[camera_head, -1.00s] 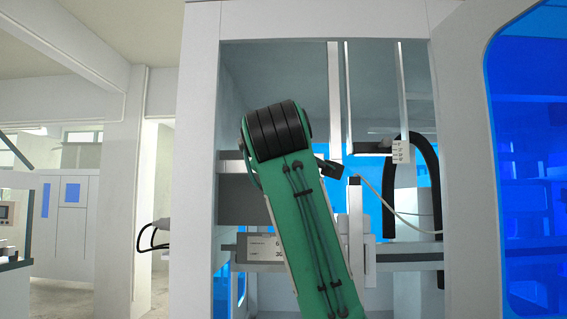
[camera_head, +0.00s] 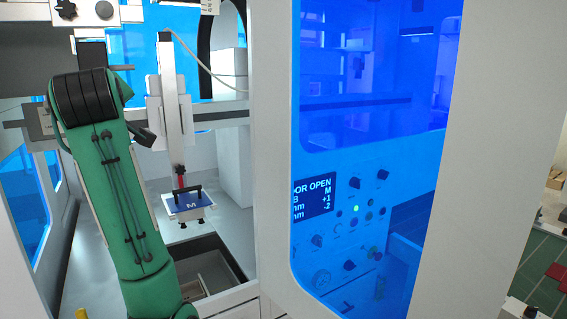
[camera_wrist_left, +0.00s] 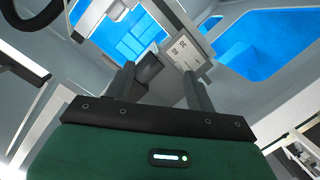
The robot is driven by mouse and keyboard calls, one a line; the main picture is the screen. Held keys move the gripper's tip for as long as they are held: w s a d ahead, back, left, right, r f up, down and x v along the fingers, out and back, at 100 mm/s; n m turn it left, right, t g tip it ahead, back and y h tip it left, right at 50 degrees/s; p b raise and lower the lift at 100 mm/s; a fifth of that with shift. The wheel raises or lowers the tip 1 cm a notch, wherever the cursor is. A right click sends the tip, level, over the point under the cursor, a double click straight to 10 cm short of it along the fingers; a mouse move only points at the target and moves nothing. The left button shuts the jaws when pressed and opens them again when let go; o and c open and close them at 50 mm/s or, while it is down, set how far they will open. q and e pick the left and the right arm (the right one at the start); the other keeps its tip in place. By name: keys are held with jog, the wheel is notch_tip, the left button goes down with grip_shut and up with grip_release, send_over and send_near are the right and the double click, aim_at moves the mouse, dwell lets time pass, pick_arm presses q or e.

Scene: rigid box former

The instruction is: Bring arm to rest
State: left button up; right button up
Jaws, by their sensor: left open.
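My left arm (camera_head: 120,200), green with a black joint, reaches up at the left of the head view, inside the machine's open doorway. Its gripper cannot be made out there. In the left wrist view my left gripper (camera_wrist_left: 158,78) shows two dark fingers set apart, open, with nothing seen held between them. My right gripper is in neither view.
A vertical column (camera_head: 170,100) bears a blue plate with a black handle (camera_head: 188,203) above a dark recess (camera_head: 205,275), right of my arm.

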pick_arm(q)
jog(key=s+d+f+m+g+h, duration=0.2)
jog(key=f+m, duration=0.2)
jog(key=f, duration=1.5)
jog(key=s+d+f+m+g+h, duration=0.1)
jog(key=s+d+f+m+g, duration=0.15)
jog(key=f, duration=1.65)
jog(key=s+d+f+m+g+h, duration=0.2)
jog(key=s+f+m, duration=0.3)
jog(key=s+f, duration=0.9)
jog(key=s+d+f+m+g+h, duration=0.25)
jog(key=s+f, duration=0.35)
jog(key=s, duration=0.4)
jog(key=s+d+f+m+g+h, duration=0.1)
jog(key=s+d+f+g, duration=0.15)
jog(key=s+f, duration=0.55)
notch_tip(320, 180, down, 28)
jog(key=s+f, duration=0.1)
jog(key=s+a+f+g, duration=0.1)
jog(key=s+a+f, duration=0.2)
jog(key=s+f, duration=1.6)
jog(key=shift+s+f+y, duration=0.25)
jog(key=shift+s+y, duration=0.1)
